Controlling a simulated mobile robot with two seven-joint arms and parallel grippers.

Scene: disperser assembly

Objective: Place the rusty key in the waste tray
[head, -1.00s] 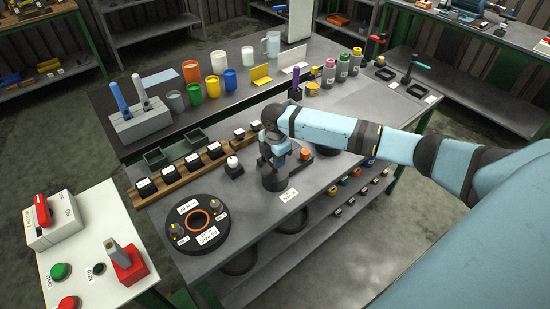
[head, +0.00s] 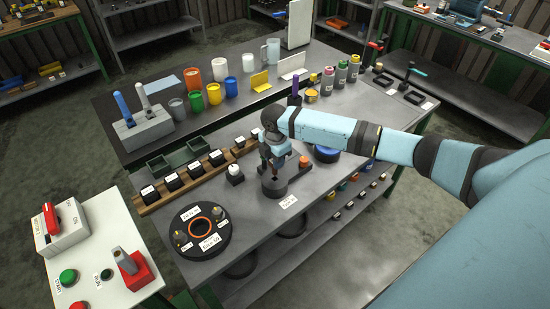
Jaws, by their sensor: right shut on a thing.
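My right gripper (head: 271,162) points down over a dark grey cylinder (head: 274,189) near the table's front edge. It is shut on a small, thin brownish piece that shows just above the cylinder's top. This may be the rusty key, but it is too small to tell. I cannot tell whether its lower end is inside the cylinder or above it. No tray in view can be surely read as the waste tray; two small dark green trays (head: 157,166) stand left of the wooden rack. My left gripper is not in view.
A wooden rack (head: 150,200) with several black blocks lies left of the gripper. A black round fixture (head: 178,242) with an orange ring is at front left. A white-topped piece (head: 235,172) and an orange-topped piece (head: 305,161) stand close by. Cups and bottles line the back.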

